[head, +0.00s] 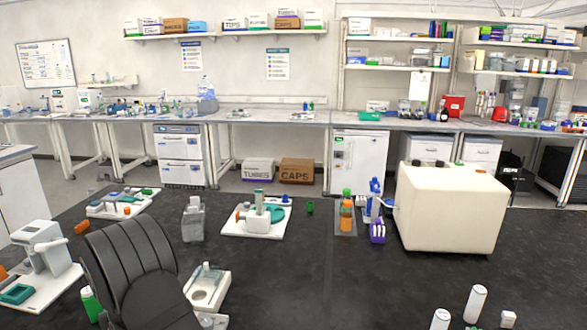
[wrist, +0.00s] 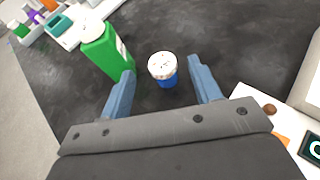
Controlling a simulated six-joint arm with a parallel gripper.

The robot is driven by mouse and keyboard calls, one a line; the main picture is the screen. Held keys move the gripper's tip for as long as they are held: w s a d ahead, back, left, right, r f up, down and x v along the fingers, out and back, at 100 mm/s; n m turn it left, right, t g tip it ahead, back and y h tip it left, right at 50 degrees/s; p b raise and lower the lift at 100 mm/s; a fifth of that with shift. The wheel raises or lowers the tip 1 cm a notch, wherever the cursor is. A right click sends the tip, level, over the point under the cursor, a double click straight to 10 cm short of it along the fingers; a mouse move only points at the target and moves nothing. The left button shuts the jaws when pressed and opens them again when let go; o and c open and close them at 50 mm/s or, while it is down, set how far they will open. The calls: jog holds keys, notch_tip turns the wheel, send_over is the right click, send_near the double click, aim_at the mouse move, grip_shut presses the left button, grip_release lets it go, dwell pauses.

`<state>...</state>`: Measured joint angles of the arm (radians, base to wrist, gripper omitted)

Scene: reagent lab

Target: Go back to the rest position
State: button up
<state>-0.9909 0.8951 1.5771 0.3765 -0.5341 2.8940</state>
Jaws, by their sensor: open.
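My gripper (wrist: 162,68) is open, its two blue fingers apart over the dark bench in the wrist view. A small blue vial with a white cap (wrist: 163,68) stands between and slightly beyond the fingertips; I see no contact. A green bottle with a white top (wrist: 103,52) stands close by the left finger; I cannot tell if they touch. The green bottle also shows in the head view (head: 91,304), left of my dark arm. The gripper's fingers and the blue vial are hidden in the head view.
On the black bench (head: 300,290) stand a white device (head: 43,262), a small white device (head: 207,288), a clear bottle (head: 193,220), an orange bottle (head: 347,215) and a large cream box (head: 452,210). White-capped bottles (head: 475,304) stand at front right. The middle front is clear.

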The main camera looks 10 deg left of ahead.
notch_tip(320, 180, up, 4)
jog(key=f, duration=0.7)
jog(key=shift+w+a+f, duration=0.15)
jog(key=shift+w+a, duration=0.05)
jog(key=shift+w, duration=0.05)
jog(key=x, duration=0.4)
jog(key=shift+w+a, duration=0.2)
notch_tip(320, 180, up, 18)
jog(key=w+d+m+t+h, duration=0.1)
jog(key=w+d+m+h, duration=0.1)
jog(key=w+d, duration=0.65)
jog(key=w+d+m+t+h, duration=0.2)
jog(key=w+d, duration=0.1)
jog(key=d, duration=1)
jog(key=w+d+m+h, duration=0.2)
jog(key=d+m+h, duration=0.3)
jog(key=d, duration=1.9)
jog(key=shift+w+f+t+h, duration=0.3)
jog(key=shift+f+t, duration=0.05)
jog(key=shift+t, duration=0.05)
